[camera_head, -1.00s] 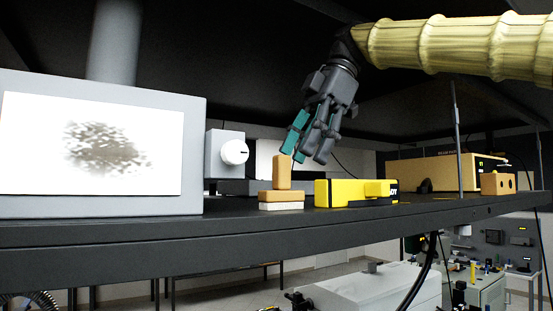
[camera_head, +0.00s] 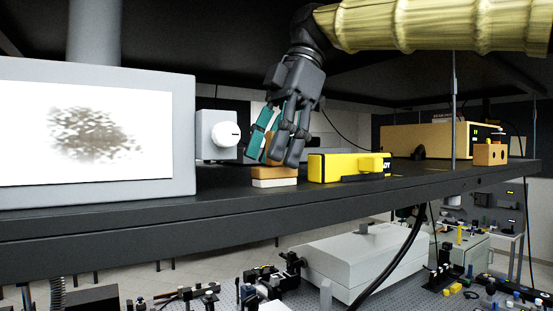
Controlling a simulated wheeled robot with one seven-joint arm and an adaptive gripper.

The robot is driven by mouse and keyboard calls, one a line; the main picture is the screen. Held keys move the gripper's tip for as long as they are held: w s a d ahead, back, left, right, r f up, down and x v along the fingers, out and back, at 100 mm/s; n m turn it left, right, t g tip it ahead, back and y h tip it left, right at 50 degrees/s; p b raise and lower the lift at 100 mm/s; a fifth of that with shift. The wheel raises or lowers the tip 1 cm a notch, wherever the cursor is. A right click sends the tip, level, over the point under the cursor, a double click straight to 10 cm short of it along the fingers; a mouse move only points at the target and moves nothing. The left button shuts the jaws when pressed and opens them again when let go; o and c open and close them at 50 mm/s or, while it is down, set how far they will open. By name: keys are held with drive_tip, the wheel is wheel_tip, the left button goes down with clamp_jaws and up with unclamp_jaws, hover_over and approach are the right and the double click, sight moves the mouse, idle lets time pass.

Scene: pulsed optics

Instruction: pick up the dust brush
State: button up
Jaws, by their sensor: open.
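The dust brush (camera_head: 274,177) stands on the dark shelf, with a tan wooden block and handle above a pale bristle base. My gripper (camera_head: 273,150) is open and points down over it. Its fingers, with teal pads, are at the height of the brush handle and partly cover it. The handle shows between the fingers, but I cannot tell whether they touch it.
A yellow and black device (camera_head: 347,167) lies close to the right of the brush. A grey box with a white knob (camera_head: 222,135) and a large screen (camera_head: 90,135) stand to the left. The shelf's front edge (camera_head: 250,216) is near. A yellow-tan instrument (camera_head: 425,141) stands farther right.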

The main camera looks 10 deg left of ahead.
drive_tip(key=shift+p+x, duration=0.35)
drive_tip(key=shift+x, duration=0.95)
drive_tip(key=shift+c, duration=0.4)
drive_tip(key=c, duration=1.1)
drive_tip(key=shift+o, duration=0.2)
drive_tip(key=shift+r+b, duration=1)
drive_tip(key=shift+r, duration=0.6)
drive_tip(key=s+d+b, duration=0.7)
drive_tip(key=s+d, duration=0.6)
drive_tip(key=shift+r, duration=0.2)
